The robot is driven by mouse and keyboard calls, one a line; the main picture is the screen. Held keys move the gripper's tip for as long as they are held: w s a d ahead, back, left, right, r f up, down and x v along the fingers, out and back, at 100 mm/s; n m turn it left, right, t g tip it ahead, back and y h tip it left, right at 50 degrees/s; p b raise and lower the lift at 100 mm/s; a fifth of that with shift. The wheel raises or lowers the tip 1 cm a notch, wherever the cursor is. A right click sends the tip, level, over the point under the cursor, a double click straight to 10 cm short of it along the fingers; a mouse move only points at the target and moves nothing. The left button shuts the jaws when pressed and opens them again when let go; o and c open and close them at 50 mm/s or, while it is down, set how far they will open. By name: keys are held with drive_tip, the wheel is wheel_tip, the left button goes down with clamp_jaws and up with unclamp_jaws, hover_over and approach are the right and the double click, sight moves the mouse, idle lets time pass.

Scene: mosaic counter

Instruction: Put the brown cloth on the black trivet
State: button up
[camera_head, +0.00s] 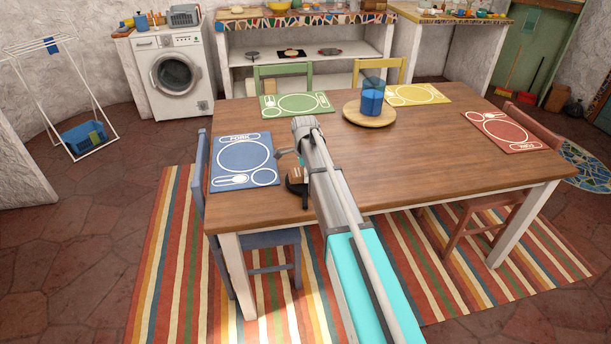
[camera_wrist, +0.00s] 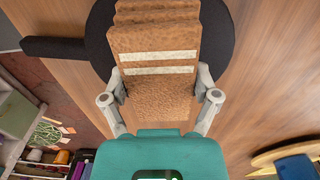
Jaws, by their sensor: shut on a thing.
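The brown cloth (camera_wrist: 155,45) is folded, with two pale stripes. It fills the upper middle of the wrist view, and a small part shows in the head view (camera_head: 296,174). My gripper (camera_wrist: 160,85) is shut on the cloth, with a finger on each side of it. The black trivet (camera_wrist: 97,40) is a round disc with a handle pointing left in the wrist view. The cloth overlaps it and hides its middle. In the head view the trivet (camera_head: 296,188) shows at the table's near side, partly behind my arm. I cannot tell whether the cloth touches it.
The wooden table (camera_head: 430,150) holds a blue placemat (camera_head: 217,179) left of the trivet and green (camera_head: 270,110), yellow (camera_head: 402,91) and red (camera_head: 535,146) placemats. A round wooden board (camera_head: 352,116) with a blue cup (camera_head: 372,100) stands near the far side. The table's right half is mostly clear.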

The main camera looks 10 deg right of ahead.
drive_tip(key=shift+f, duration=0.2)
drive_tip(key=o, duration=0.9)
drive_tip(key=shift+r, duration=0.1)
drive_tip(key=shift+r, duration=0.1)
wheel_tip(320, 180, up, 12)
drive_tip(key=p, duration=1.2)
drive_tip(key=shift+s, duration=0.1)
idle(0.4)
drive_tip(key=s+n, duration=0.6)
drive_tip(key=s, duration=0.3)
drive_tip(key=s+n, duration=0.6)
drive_tip(key=s, duration=0.4)
drive_tip(key=s+n, duration=0.6)
drive_tip(key=s, duration=0.4)
drive_tip(key=shift+d, duration=0.1)
